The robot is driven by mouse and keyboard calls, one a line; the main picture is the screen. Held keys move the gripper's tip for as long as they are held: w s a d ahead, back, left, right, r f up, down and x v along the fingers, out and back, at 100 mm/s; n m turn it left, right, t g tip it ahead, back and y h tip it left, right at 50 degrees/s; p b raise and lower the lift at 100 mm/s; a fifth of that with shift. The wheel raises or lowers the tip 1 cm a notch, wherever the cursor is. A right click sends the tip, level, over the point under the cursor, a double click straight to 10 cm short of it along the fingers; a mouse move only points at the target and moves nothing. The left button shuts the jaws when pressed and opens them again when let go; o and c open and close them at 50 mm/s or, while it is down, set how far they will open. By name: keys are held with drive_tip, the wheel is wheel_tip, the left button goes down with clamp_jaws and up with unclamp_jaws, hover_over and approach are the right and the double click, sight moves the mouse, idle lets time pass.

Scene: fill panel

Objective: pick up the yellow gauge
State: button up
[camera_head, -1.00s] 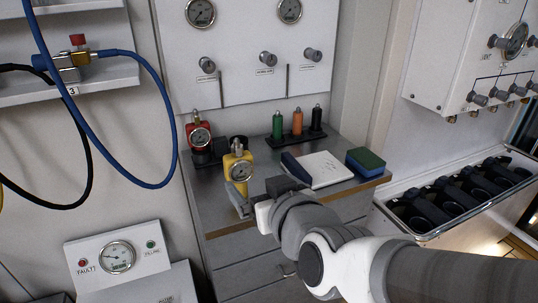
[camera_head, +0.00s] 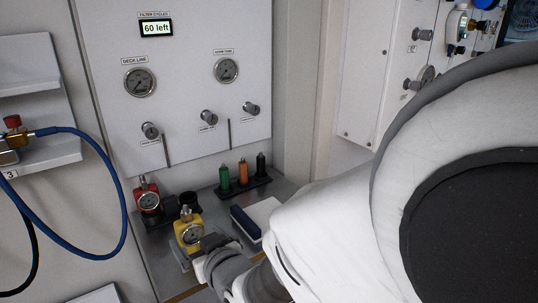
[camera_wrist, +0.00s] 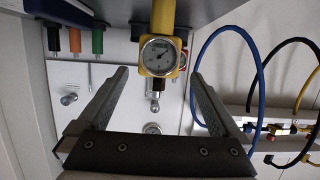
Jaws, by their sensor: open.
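The yellow gauge (camera_head: 188,234) has a yellow body and a round white dial. It stands upright near the front left of the grey counter (camera_head: 158,250) in the head view. In the wrist view the yellow gauge (camera_wrist: 160,57) appears upside down between my fingertips. My gripper (camera_wrist: 158,76) is open, with one finger on each side of the gauge in that view and a visible gap on both sides. In the head view my gripper (camera_head: 204,251) is at the front of the gauge, and its lower body is partly hidden.
A red gauge (camera_head: 148,200) stands in a black holder behind the yellow one. Green (camera_head: 224,178), orange (camera_head: 243,173) and black (camera_head: 261,165) cylinders stand in a rack at the back. A dark blue object (camera_head: 245,223) lies to the right. A wall panel (camera_head: 190,65) rises behind the counter.

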sight(185, 222)
drive_tip(key=x, duration=0.9)
drive_tip(key=shift+w+a+f+b, duration=0.15)
drive_tip(key=shift+w+a+b, duration=0.05)
drive_tip(key=shift+w+b, duration=0.2)
drive_tip(key=shift+c, duration=0.3)
clamp_jaws()
